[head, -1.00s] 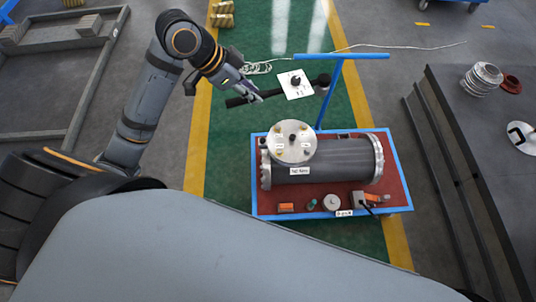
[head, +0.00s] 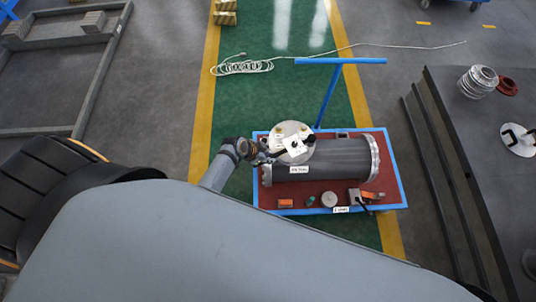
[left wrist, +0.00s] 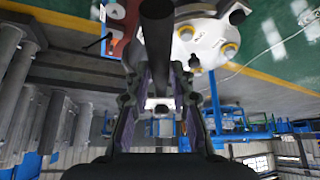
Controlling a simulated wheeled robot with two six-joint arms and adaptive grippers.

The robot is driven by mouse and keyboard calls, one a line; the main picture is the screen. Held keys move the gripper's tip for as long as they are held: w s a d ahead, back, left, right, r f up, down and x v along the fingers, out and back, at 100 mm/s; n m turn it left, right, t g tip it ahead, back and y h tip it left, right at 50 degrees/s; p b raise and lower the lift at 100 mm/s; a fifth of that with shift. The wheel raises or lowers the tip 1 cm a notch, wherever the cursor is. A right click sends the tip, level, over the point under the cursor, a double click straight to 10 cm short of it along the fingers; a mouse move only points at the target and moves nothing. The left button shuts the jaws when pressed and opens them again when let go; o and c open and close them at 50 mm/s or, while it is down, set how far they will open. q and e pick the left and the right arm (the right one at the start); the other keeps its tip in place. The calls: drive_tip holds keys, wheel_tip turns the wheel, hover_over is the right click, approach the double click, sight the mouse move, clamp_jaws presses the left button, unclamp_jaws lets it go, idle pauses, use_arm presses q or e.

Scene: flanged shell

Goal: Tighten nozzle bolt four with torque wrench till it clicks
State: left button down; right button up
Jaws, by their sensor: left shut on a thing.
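The torque wrench (left wrist: 157,45) is a dark bar that runs between the fingers of my left gripper in the left wrist view. My left gripper (head: 264,156) is shut on the wrench, at the left side of the nozzle flange (head: 292,127). The round silver flange carries brass-coloured bolts and small labels, and it also shows in the left wrist view (left wrist: 206,42). I cannot tell whether the wrench head sits on a bolt. My right gripper is out of view.
The grey shell (head: 340,158) lies on a red-topped blue cart (head: 395,170) with a tall handle (head: 340,61). Small parts line its near edge. A dark table (head: 470,130) stands right. A white cable (head: 240,68) lies on the floor behind.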

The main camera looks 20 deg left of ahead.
use_arm(q)
drive_tip(key=shift+w, duration=0.15)
wheel_tip(320, 180, down, 5)
drive_tip(key=b, duration=0.4)
drive_tip(key=shift+a+p, duration=0.1)
drive_tip(key=shift+p, duration=0.2)
idle(1.2)
drive_tip(key=shift+f+b, duration=1.2)
drive_tip(key=shift+f, duration=0.2)
